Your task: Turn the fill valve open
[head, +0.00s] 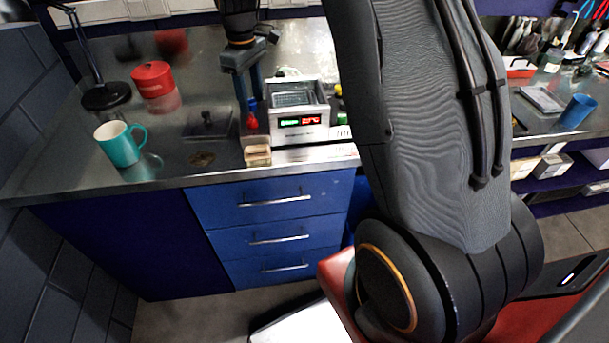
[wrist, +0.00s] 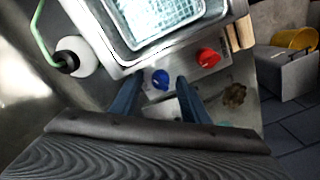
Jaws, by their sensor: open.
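A steel bath unit (head: 298,110) with a lit display and a wire basket stands on the steel bench. In the wrist view, a blue knob (wrist: 161,79) and a red knob (wrist: 208,57) sit along its near side. I cannot tell from any label which one is the fill valve. My gripper (wrist: 157,86) is open, pointing down. The blue knob shows between its fingertips; contact cannot be told. The red knob is outside the fingers, to the right. In the head view, my gripper (head: 249,101) is left of the unit, with the red knob (head: 252,121) just below it.
A small amber-topped block (head: 257,155) lies near the bench edge. A teal mug (head: 120,144) and a red canister (head: 153,79) stand at left. In the wrist view, a white round bottle (wrist: 75,57) with a green tube is left of the unit.

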